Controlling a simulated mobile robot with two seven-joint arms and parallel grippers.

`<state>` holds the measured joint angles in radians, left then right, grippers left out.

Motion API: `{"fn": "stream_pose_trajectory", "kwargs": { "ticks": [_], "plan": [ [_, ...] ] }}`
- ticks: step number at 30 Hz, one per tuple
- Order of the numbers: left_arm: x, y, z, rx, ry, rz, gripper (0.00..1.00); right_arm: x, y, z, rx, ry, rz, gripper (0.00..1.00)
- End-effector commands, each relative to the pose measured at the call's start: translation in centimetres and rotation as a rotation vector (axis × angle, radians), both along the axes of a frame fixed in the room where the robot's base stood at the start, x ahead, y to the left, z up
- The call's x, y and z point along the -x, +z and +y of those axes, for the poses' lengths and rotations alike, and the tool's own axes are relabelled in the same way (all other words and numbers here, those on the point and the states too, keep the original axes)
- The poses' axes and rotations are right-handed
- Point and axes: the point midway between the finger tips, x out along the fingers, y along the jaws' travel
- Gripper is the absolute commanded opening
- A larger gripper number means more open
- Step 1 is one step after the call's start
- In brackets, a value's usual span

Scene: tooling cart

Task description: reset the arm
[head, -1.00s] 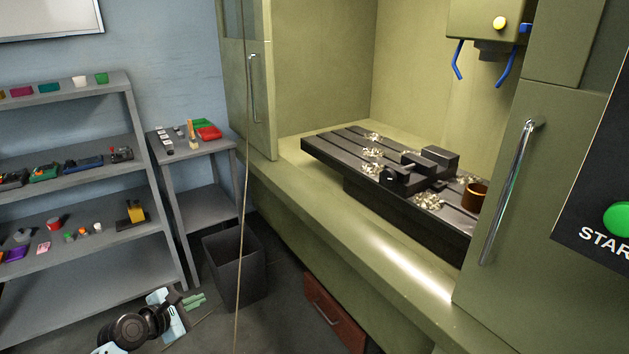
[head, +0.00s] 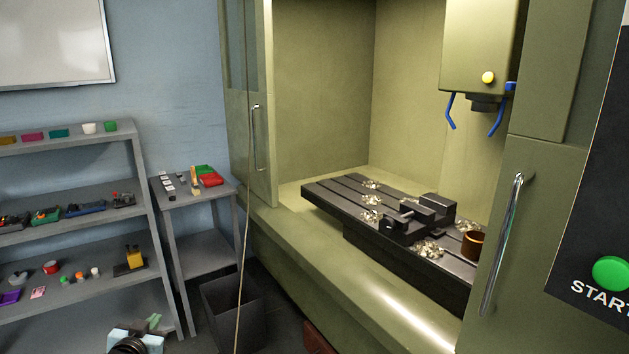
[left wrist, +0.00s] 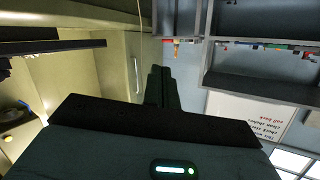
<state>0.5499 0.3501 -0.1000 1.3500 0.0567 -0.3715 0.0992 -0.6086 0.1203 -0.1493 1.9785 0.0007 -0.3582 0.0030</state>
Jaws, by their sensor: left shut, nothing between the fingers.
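My left gripper (head: 155,322) shows at the bottom left of the head view, low in front of the grey shelf rack, with part of my arm below it cut off by the picture edge. In the left wrist view the two dark fingers (left wrist: 160,86) are together, shut with nothing between them. They appear clear of the furniture around them. My right gripper is in neither view.
A grey shelf rack (head: 75,196) with small parts stands at the left, beside a small grey cart (head: 208,245) and a dark bin (head: 232,312). An open green milling machine (head: 285,235) fills the right, with a vise (head: 420,218) and metal chips on its table.

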Motion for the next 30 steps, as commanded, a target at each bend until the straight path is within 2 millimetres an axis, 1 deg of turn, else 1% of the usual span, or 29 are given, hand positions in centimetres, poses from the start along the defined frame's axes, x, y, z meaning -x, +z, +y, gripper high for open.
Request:
{"fn": "stream_pose_trajectory", "kwargs": {
  "ticks": [2, 3, 6, 8, 11, 14, 17, 18, 20, 21, 23, 24, 26, 27, 29, 30],
  "plan": [
    [-0.1, 0.4, 0.2, -0.129, -0.021, -0.009, 0.0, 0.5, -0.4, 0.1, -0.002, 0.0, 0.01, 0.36],
    [0.4, -0.3, -0.1, -0.164, -0.032, 0.001, 0.0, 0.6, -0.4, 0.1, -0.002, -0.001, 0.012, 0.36],
    [2.6, -3.1, -1.6, -0.138, -0.053, 0.036, 0.0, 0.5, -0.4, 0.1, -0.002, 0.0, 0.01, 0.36],
    [4.0, -4.6, -2.4, -0.128, -0.065, 0.056, 0.0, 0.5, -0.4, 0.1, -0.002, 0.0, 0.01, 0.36],
    [6.6, -7.3, -3.9, -0.111, -0.085, 0.092, 0.0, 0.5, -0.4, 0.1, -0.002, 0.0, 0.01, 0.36],
    [9.8, -10.1, -5.7, -0.087, -0.108, 0.135, 0.0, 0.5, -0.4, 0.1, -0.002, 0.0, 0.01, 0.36],
    [14.1, -13.2, -7.7, -0.056, -0.132, 0.188, 0.0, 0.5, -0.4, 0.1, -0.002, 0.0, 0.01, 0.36],
    [16.0, -14.3, -8.6, -0.041, -0.142, 0.211, 0.0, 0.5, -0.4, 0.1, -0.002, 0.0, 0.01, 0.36],
    [19.1, -15.9, -9.8, -0.019, -0.154, 0.247, 0.0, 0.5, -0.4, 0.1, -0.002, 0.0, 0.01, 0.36],
    [21.1, -16.9, -10.7, -0.002, -0.161, 0.269, 0.0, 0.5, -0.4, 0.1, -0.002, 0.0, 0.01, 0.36],
    [24.2, -18.1, -11.9, 0.021, -0.171, 0.303, 0.0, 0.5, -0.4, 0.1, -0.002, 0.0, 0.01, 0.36],
    [26.3, -18.7, -12.6, 0.037, -0.176, 0.326, 0.0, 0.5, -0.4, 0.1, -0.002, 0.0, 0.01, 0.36],
    [29.4, -19.6, -13.7, 0.063, -0.181, 0.36, 0.0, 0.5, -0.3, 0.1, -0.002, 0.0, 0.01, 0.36],
    [31.5, -20.0, -14.4, 0.08, -0.185, 0.383, 0.0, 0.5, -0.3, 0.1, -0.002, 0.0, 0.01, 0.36],
    [34.5, -20.4, -15.4, 0.106, -0.186, 0.415, 0.0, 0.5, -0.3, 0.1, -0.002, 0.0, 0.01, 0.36],
    [36.5, -20.6, -15.9, 0.122, -0.186, 0.436, 0.0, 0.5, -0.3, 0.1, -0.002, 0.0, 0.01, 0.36]
  ]
}}
